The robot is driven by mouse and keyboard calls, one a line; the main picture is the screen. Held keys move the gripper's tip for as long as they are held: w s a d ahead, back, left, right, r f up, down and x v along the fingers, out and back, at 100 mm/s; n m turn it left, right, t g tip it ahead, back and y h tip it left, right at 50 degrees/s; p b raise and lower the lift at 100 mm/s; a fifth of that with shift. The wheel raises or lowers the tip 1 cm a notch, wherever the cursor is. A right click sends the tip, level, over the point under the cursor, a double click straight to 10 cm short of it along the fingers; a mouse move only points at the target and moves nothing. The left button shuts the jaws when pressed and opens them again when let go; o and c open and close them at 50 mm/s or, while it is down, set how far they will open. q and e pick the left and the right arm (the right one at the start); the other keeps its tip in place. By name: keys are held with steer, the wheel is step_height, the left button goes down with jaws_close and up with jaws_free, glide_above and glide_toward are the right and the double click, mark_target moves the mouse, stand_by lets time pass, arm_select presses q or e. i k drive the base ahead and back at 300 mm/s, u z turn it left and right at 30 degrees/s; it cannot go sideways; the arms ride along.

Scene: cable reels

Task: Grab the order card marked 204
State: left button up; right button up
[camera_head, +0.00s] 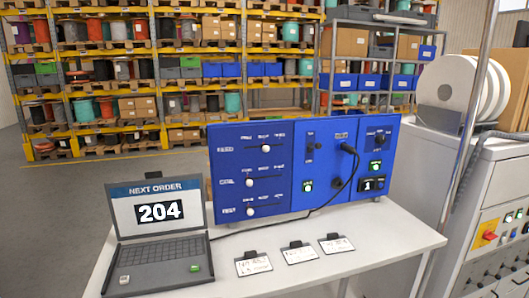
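Three white order cards, each with a dark clip on its top edge, lie in a row on the white table (230,284). The left card (254,265), the middle card (299,255) and the right card (337,245) are apart from each other. Their writing is too small and blurred to read, so I cannot tell which is marked 204. A grey laptop (157,255) at the table's left shows "NEXT ORDER 204" on its screen (158,211). Neither of my grippers is in view.
A blue control panel (275,205) with sliders, knobs and a black cable stands behind the cards. A grey machine (485,215) with white reels (445,90) and buttons is at the right. Yellow shelves (180,95) hold reels and boxes behind. The table around the cards is mostly clear.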

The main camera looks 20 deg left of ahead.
mark_target(334, 243)
steer(key=z, duration=1.75)
steer(key=i, duration=1.1)
steer(key=u, duration=3.45)
